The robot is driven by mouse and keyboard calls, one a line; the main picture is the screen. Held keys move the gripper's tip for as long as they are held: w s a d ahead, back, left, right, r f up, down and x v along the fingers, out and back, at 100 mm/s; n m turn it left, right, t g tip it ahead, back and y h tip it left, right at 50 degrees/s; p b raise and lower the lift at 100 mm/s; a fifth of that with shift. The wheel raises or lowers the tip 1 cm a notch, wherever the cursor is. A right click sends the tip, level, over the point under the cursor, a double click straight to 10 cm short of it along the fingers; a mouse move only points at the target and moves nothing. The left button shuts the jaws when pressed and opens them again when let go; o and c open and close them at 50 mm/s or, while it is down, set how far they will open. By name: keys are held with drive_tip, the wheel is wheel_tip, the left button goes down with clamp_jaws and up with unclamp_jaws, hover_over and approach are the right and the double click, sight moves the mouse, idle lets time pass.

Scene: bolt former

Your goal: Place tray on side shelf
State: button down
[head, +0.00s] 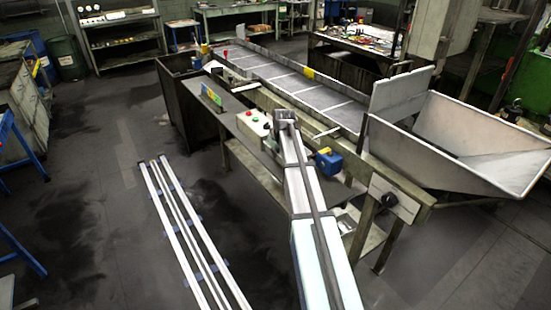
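No tray can be made out with certainty. A dark, narrow side shelf (238,118) runs along the near side of the long machine, partly hidden behind my arm. My arm (318,225) reaches up from the bottom of the head view across the shelf. It ends in a small dark part (285,117) near the machine's edge. No fingers can be made out there, so I cannot tell whether my gripper is open or shut, or whether it holds anything.
A blue-and-yellow part (328,161) is right of my arm. The machine's conveyor (305,88) leads to a metal hopper (460,145).

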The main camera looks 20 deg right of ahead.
drive_tip(key=shift+f+p, duration=0.4)
drive_tip(key=shift+f, duration=1.2)
drive_tip(key=shift+f, duration=0.2)
drive_tip(key=c, duration=1.3)
unclamp_jaws()
drive_tip(key=shift+r, duration=0.15)
